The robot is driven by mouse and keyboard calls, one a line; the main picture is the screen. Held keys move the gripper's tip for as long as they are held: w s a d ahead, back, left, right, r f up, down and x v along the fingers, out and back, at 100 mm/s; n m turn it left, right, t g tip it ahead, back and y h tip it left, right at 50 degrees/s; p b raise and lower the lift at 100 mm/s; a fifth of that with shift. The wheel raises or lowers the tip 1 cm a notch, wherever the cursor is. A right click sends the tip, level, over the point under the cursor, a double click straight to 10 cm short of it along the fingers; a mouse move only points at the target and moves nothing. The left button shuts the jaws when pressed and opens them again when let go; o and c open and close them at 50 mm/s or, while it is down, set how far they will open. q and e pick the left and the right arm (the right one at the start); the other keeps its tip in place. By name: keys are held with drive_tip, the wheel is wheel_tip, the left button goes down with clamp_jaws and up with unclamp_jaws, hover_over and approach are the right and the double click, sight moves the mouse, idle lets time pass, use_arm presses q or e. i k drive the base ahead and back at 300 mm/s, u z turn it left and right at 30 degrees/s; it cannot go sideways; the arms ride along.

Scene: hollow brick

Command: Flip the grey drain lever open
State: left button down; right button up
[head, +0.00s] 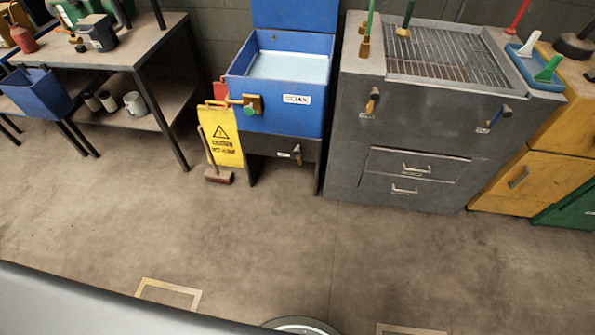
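Several small levers show, and I cannot tell for sure which is the grey drain lever. One small lever (297,153) hangs below the blue basin (285,117), on its dark stand. A lever with a brownish handle (374,100) is on the upper left front of the grey cabinet (350,150). Neither of my grippers is in view.
A yellow caution sign (222,137) and a brush (218,176) stand left of the basin. A workbench (140,50) is at the left, with a blue bin (38,95). A yellow cabinet (520,180) stands at the right. The floor (300,250) in front is clear.

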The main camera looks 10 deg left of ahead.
sight(296, 151)
drive_tip(key=z, duration=0.55)
drive_tip(key=i, duration=1)
drive_tip(key=z, duration=0.1)
